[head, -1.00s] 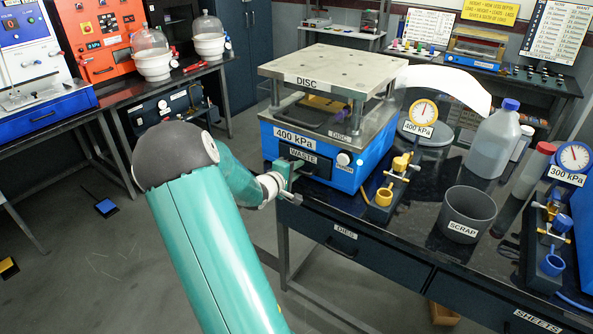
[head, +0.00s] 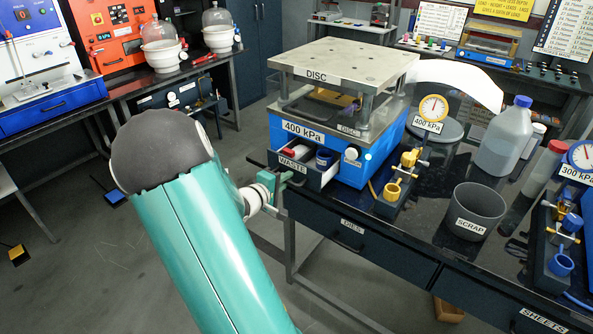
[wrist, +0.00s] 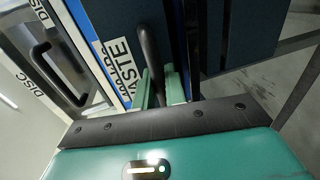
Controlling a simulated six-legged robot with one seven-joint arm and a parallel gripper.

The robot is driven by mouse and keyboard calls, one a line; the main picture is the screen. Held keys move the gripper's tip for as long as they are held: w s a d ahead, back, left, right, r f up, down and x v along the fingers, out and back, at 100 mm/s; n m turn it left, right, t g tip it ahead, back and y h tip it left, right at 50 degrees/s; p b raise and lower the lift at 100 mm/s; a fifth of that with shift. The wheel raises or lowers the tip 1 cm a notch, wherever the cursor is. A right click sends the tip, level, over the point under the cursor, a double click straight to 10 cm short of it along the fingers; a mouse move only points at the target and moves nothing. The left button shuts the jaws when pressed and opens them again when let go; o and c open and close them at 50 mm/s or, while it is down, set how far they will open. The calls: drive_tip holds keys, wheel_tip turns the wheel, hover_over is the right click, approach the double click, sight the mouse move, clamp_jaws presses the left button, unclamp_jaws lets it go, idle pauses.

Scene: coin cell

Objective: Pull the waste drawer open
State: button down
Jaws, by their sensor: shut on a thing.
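The waste drawer (head: 310,176), a dark drawer with a white WASTE label, stands partly pulled out of the blue press base (head: 338,160). Small items, including a blue ring-like one and a white one, show inside it. My gripper (head: 272,183) is at the drawer's front, its green fingers partly hidden by my arm. In the wrist view, the dark bar handle (wrist: 148,58) runs between the two green fingers of my gripper (wrist: 158,85), which are shut on it.
The press stands on a black bench (head: 420,225) with a drawer labelled DIES (head: 352,228) below. A brass valve with a gauge (head: 405,170) stands right of the waste drawer, and a grey SCRAP bin (head: 478,210) farther right. Open floor lies left of the bench.

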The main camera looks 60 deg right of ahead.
drive_tip(key=f+v, duration=0.1)
drive_tip(key=v, duration=0.5)
drive_tip(key=shift+a, duration=0.25)
drive_tip(key=shift+w+f, duration=0.1)
drive_tip(key=c, duration=1.5)
unclamp_jaws()
drive_tip(key=shift+c, duration=0.2)
drive_tip(key=v, duration=1.3)
drive_tip(key=shift+a, duration=0.35)
